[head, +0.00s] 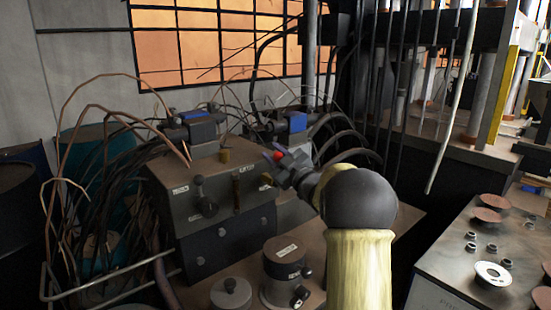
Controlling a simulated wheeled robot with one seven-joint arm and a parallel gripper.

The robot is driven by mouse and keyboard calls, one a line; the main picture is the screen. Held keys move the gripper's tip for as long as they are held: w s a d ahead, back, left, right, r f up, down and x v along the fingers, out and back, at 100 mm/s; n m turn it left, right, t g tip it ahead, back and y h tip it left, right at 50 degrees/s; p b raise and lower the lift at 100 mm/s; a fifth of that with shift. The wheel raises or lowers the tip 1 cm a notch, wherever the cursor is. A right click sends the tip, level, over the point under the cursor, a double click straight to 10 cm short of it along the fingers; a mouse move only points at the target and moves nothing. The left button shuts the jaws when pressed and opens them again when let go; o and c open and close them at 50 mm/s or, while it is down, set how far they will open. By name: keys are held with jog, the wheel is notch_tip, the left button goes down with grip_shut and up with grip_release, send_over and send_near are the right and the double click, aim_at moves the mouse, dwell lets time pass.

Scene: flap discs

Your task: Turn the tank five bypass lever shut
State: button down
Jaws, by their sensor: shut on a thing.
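My gripper (284,165) is at the right end of the grey valve block (225,222), in front of a second valve. It is shut at a small red knob (279,155), which looks like the end of a lever. The jaws and wrist hide the rest of that part, so its angle cannot be told. The small white labels (181,190) are too small to read, so I cannot tell which says tank five.
Blue-topped valves (194,120) and many bent pipes and hoses crowd behind the block. A labelled round canister (285,257) and a knobbed lid (231,292) stand in front. The right bench (445,268) holds flap discs (493,272) and several nuts.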

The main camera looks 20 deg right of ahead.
jog(key=shift+a+f, duration=0.1)
jog(key=shift+f, duration=0.1)
jog(key=c, duration=1.5)
grip_release()
jog(key=o, duration=0.4)
jog(key=shift+r, duration=0.1)
jog(key=shift+s, duration=0.1)
jog(key=b+v, duration=0.2)
jog(key=v, duration=1.5)
jog(key=shift+s, duration=0.15)
